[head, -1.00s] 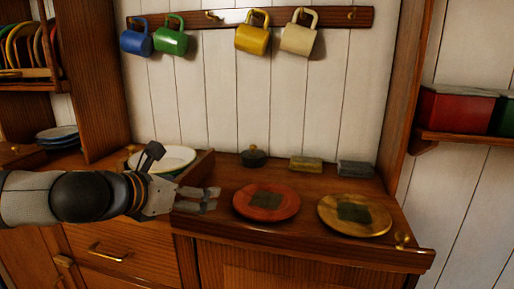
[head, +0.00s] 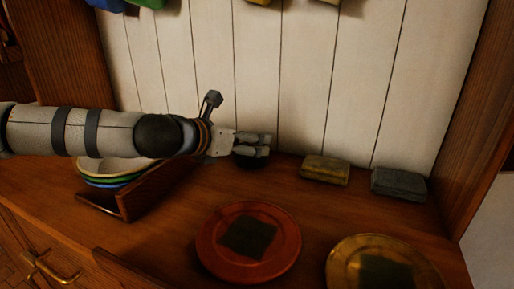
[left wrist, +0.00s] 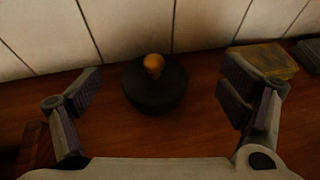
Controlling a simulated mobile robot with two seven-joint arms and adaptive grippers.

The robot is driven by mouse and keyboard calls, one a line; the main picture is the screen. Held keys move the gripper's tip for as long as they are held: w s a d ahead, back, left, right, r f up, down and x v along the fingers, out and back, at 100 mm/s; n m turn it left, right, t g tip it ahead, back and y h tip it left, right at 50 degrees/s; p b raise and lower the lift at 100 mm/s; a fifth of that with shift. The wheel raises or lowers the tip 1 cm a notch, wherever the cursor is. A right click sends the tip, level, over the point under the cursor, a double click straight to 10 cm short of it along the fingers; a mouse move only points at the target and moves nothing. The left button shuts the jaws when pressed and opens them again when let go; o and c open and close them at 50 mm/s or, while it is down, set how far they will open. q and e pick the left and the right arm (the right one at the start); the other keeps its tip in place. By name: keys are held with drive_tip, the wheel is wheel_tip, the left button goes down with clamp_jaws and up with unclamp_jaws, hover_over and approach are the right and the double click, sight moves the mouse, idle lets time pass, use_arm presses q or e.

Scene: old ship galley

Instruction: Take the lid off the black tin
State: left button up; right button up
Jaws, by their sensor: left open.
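The black tin (left wrist: 157,99) stands upright on the wooden counter near the white plank wall. In the left wrist view its dark lid (left wrist: 153,77) is on it, with a brass-coloured round knob (left wrist: 154,63) on top. My left gripper (left wrist: 158,90) is open, with one finger to each side of the tin and gaps between. In the head view my left gripper (head: 268,144) covers most of the tin; only a dark bit of the tin (head: 250,162) shows below the fingers. My right gripper is in neither view.
A yellowish block (head: 326,169) and a grey block (head: 399,184) lie right of the tin. A red plate (head: 217,258) and a yellow plate (head: 341,262), each with a dark square, are in front. Stacked bowls (head: 110,180) stand left behind a wooden divider (head: 150,191).

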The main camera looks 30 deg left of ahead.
use_arm(q)
drive_tip(key=x, duration=0.3)
drive_tip(key=b+x, duration=0.1)
drive_tip(key=x, duration=0.1)
drive_tip(key=shift+w+a+f, duration=0.1)
drive_tip(key=shift+a+f, duration=0.1)
drive_tip(key=shift+a, duration=0.1)
drive_tip(key=shift+w+r, duration=0.1)
drive_tip(key=shift+r, duration=0.15)
drive_tip(key=shift+c, duration=1.1)
clamp_jaws()
